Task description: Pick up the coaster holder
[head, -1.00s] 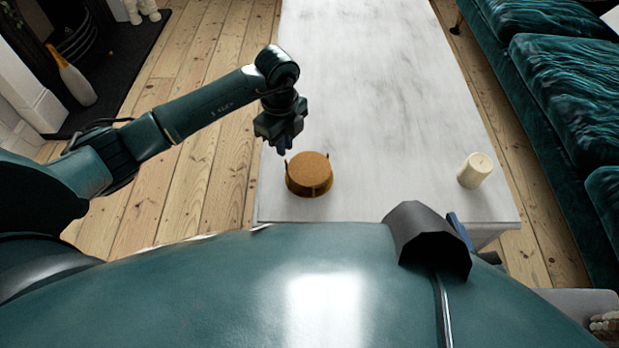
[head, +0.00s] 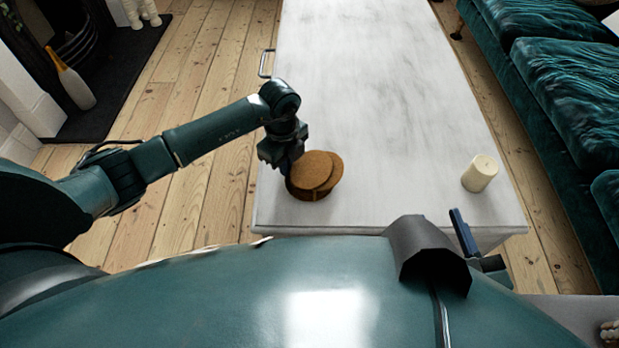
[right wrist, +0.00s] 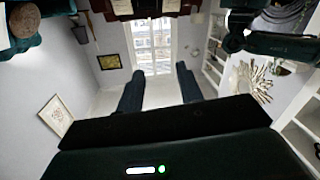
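The coaster holder (head: 314,194), a round stack of brown cork coasters with a thin rim at its base, sits at the near left corner of the white table in the head view. Its top coasters (head: 311,170) are out of line, one slid over another. My left gripper (head: 290,178) points down at the holder's left side, against or very close to it. Its fingertips are partly hidden, so I cannot tell whether it grips. My right gripper (right wrist: 158,72) has its two fingers wide apart and nothing between them in the right wrist view.
A cream candle (head: 480,173) stands at the right of the white marbled table (head: 385,110), whose middle is clear. A teal sofa (head: 570,90) runs along the right. A bottle (head: 75,84) stands by the fireplace at the left.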

